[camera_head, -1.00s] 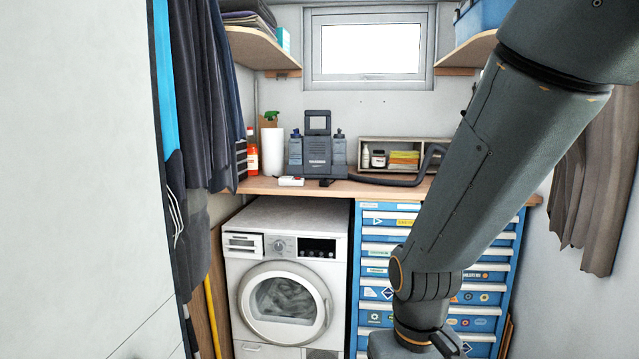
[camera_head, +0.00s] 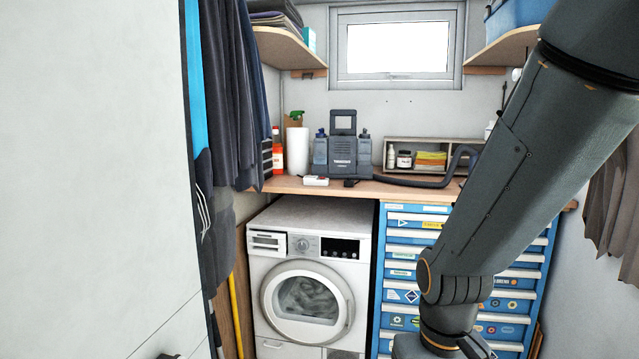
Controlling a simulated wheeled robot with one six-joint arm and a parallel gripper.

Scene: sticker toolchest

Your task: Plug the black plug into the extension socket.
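A small white block with a red spot (camera_head: 316,181), which looks like the extension socket, lies on the wooden worktop left of centre. A small black piece (camera_head: 351,183), which looks like the black plug, lies just to its right, apart from it. Both sit in front of a dark grey machine (camera_head: 342,150) with a black hose. They are too small to make out holes or pins. My arm comes down from the upper right across the blue tool chest. My gripper is below the lower edge of the picture; only the wrist shows.
The worktop (camera_head: 400,190) runs above a white washing machine (camera_head: 308,275) and a blue tool chest (camera_head: 405,249). A white roll (camera_head: 297,150) and an orange bottle (camera_head: 278,158) stand left. A shelf box (camera_head: 455,145) stands right. Hanging clothes and a large white panel (camera_head: 95,170) flank the left.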

